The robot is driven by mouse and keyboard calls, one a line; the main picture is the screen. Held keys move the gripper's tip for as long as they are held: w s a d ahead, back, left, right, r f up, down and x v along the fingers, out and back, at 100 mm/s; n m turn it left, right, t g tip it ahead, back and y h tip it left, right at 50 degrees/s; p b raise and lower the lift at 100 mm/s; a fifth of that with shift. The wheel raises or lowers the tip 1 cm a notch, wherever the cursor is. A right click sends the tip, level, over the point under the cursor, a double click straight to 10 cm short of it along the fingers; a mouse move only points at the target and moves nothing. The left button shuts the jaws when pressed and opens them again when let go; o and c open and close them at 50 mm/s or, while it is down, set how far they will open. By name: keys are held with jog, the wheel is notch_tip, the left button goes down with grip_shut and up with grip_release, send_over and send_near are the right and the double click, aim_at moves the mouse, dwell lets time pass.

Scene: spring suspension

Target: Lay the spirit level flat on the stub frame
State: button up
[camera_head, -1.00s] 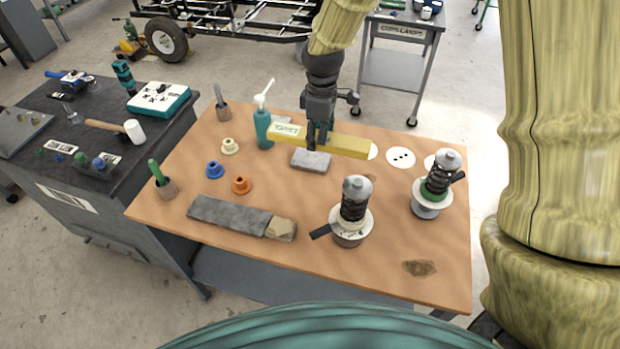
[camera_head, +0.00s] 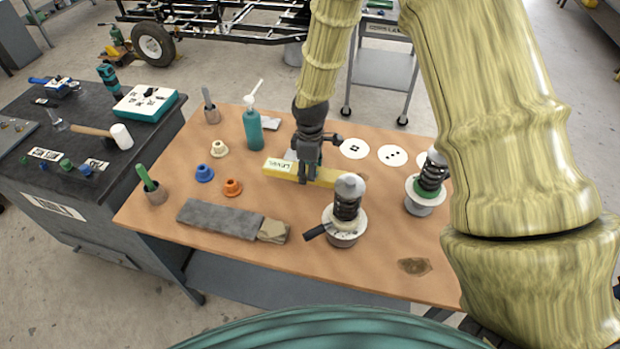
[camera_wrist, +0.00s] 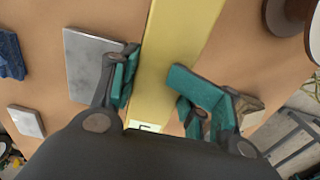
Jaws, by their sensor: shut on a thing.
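The spirit level is a long yellow bar (camera_head: 280,170) with a pale label at its left end. My gripper (camera_head: 308,176) is shut on it from above, near its middle. In the wrist view the level (camera_wrist: 178,45) runs between my teal fingers (camera_wrist: 158,95). It looks roughly level and low over the bench; I cannot tell whether it touches the top. Its right end passes behind the front coil-spring unit (camera_head: 346,205). A black frame with a wheel (camera_head: 230,18) stands on the floor at the back; I cannot tell if it is the stub frame.
The wooden bench (camera_head: 330,270) also bears a long grey bar (camera_head: 220,218), coloured bushings (camera_head: 204,173), a teal bottle (camera_head: 253,130) and a second spring unit (camera_head: 427,185). A grey block (camera_wrist: 92,62) lies beside the level. White discs (camera_head: 392,155) lie at the right.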

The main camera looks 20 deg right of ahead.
aim_at(310, 187)
jog(key=shift+f+p, duration=0.6)
jog(key=shift+f, duration=1.55)
jog(key=shift+f, duration=0.15)
jog(key=o, duration=1.3)
jog(key=shift+c, duration=0.2)
